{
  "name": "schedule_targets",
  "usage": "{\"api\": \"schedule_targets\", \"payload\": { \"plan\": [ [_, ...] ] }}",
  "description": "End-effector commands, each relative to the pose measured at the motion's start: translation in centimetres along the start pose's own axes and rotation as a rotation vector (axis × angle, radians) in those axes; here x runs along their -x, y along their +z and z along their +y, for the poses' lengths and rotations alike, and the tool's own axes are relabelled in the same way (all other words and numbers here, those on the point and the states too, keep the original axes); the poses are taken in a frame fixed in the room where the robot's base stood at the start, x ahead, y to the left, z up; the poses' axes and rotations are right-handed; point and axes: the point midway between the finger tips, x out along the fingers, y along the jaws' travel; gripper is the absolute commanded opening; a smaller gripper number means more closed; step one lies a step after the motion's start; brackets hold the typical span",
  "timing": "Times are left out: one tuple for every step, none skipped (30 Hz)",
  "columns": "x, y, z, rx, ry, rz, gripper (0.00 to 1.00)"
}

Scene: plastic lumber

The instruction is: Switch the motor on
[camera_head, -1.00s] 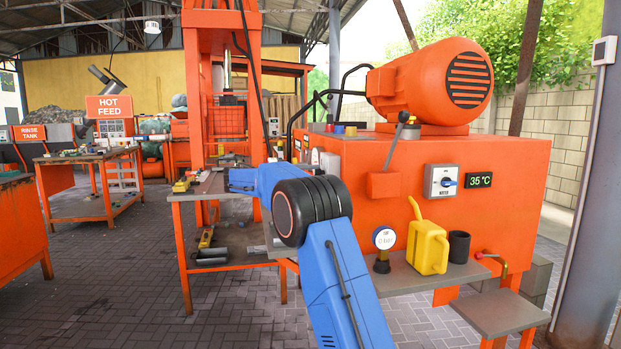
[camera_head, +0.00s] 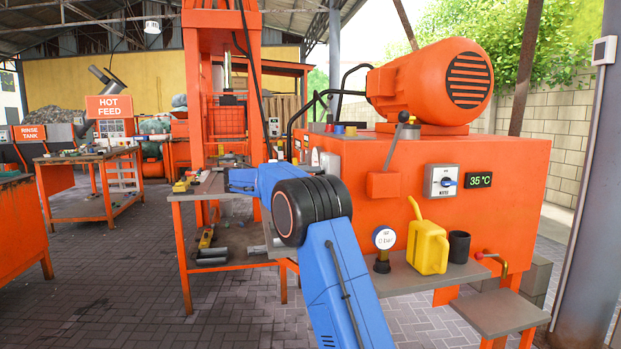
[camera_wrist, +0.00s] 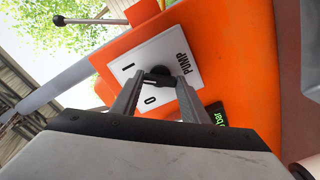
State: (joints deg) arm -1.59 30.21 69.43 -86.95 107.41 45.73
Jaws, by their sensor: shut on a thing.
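In the wrist view my gripper (camera_wrist: 160,78) is shut on a black rotary knob (camera_wrist: 156,73). The knob sits on a white switch plate (camera_wrist: 183,48) marked PUMP, with the marks I and O beside it. Which mark the knob points to is hard to tell. In the head view another switch (camera_head: 442,181), a grey and white box with a blue knob, is on the front of the orange machine (camera_head: 330,150). Its label is too small to read. The motor (camera_head: 430,85), an orange ribbed drum, lies on top of the machine. My gripper does not show in the head view.
A lever (camera_head: 396,138) rises from the machine's front. A yellow can (camera_head: 427,248), a dark cup (camera_head: 459,247) and a round gauge (camera_head: 384,238) stand on a grey shelf. A display (camera_head: 479,180) reads 35 °C. A dark display (camera_wrist: 217,114) ending in "bar" is near the PUMP plate.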

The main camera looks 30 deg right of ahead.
Motion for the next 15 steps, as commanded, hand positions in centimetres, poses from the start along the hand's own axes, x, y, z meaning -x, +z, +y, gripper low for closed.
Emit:
{"api": "schedule_targets", "payload": {
  "plan": [
    [0.15, 0.1, -0.15, 0.0, -0.001, 0.0, 0.18],
    [0.15, 0.1, -0.15, -0.001, -0.001, 0.0, 0.18],
    [0.15, 0.1, -0.15, -0.002, -0.001, 0.0, 0.18],
    [0.15, 0.1, -0.15, -0.002, -0.001, 0.0, 0.18],
    [0.15, 0.09, -0.15, -0.003, -0.001, 0.0, 0.18],
    [0.15, 0.09, -0.15, -0.003, -0.001, 0.0, 0.18],
    [0.15, 0.09, -0.15, -0.002, -0.001, 0.0, 0.18],
    [0.15, 0.09, -0.15, -0.002, -0.001, 0.0, 0.18],
    [0.15, 0.09, -0.15, -0.002, -0.001, 0.0, 0.18],
    [0.15, 0.08, -0.15, -0.002, -0.001, 0.0, 0.18],
    [0.15, 0.08, -0.15, -0.002, -0.001, 0.0, 0.18],
    [0.15, 0.08, -0.15, -0.002, -0.001, 0.0, 0.43],
    [0.15, 0.07, -0.15, -0.002, -0.001, 0.0, 0.5],
    [0.15, 0.07, -0.15, -0.002, -0.001, 0.0, 0.57],
    [0.13, 0.06, -0.13, -0.002, -0.001, 0.0, 0.59]
  ]
}}
